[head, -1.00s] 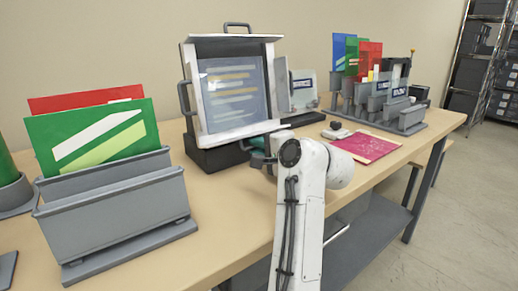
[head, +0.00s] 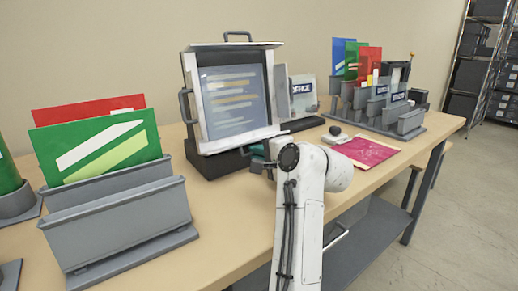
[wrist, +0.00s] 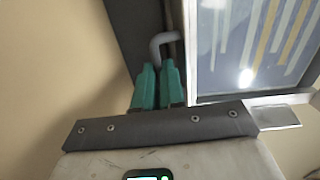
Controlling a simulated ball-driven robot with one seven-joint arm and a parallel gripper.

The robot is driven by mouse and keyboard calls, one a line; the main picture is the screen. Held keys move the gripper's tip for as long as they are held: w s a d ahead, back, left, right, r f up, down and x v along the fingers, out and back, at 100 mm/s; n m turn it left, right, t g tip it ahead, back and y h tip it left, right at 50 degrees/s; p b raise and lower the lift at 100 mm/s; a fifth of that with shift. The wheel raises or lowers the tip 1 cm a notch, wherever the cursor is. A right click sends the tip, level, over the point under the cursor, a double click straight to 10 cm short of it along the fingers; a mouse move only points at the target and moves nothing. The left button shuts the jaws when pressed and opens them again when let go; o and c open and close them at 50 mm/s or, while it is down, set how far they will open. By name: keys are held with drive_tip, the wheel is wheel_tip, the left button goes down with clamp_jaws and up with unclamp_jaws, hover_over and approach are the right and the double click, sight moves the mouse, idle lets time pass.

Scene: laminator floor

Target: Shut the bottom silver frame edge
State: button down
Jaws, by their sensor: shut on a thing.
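The silver frame stands upright on a dark base (head: 222,164) around a bluish printed panel (head: 235,100). Its bottom silver edge (head: 238,140) juts out along the lower side, and in the wrist view a silver edge (wrist: 190,45) runs beside the panel (wrist: 240,45). My gripper (head: 257,157) is low in front of the frame's right corner, partly hidden by my white arm. In the wrist view its green fingers (wrist: 158,82) are shut around the end of a bent grey handle (wrist: 163,42) beside the silver edge. The grip itself is partly hidden between the fingers.
A grey holder (head: 125,225) with green and red cards stands at the left. A pink sheet (head: 367,151) and a small dark-topped object (head: 335,134) lie to the right. A grey rack (head: 400,122) with cards stands behind them. Bare tabletop (head: 235,220) lies in front of the frame.

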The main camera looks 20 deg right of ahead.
sight(255, 140)
drive_tip(key=shift+r+g+h+p, duration=0.3)
drive_tip(key=shift+r+g+p, duration=0.55)
drive_tip(key=shift+p, duration=2.45)
drive_tip(key=r+g+p, duration=0.1)
drive_tip(key=g+p, duration=0.1)
drive_tip(key=p, duration=0.6)
drive_tip(key=shift+r+g+h, duration=0.1)
drive_tip(key=shift+g+h, duration=0.15)
drive_tip(key=shift+h, duration=0.15)
drive_tip(key=g+p, duration=0.1)
drive_tip(key=p, duration=0.2)
drive_tip(key=r+g+p, duration=0.1)
drive_tip(key=p, duration=0.2)
drive_tip(key=g+h+p, duration=0.1)
drive_tip(key=p, duration=0.3)
drive_tip(key=shift+w+a+r+g, duration=0.1)
drive_tip(key=shift+w+r+g, duration=0.15)
drive_tip(key=shift+r+g, duration=0.15)
drive_tip(key=shift+w+r+g+h+p, duration=0.15)
drive_tip(key=shift+g+h+p, duration=0.15)
drive_tip(key=shift+g+p, duration=0.45)
drive_tip(key=shift+w+g, duration=0.2)
drive_tip(key=shift+g, duration=0.25)
drive_tip(key=shift+w+a+r+g+h+b, duration=0.15)
drive_tip(key=shift+w+g+h+b, duration=0.15)
drive_tip(key=shift+g+h+b, duration=0.5)
drive_tip(key=shift+w+a+r+g+b, duration=0.1)
drive_tip(key=shift+w+r+g+b, duration=0.05)
drive_tip(key=shift+g+b, duration=0.6)
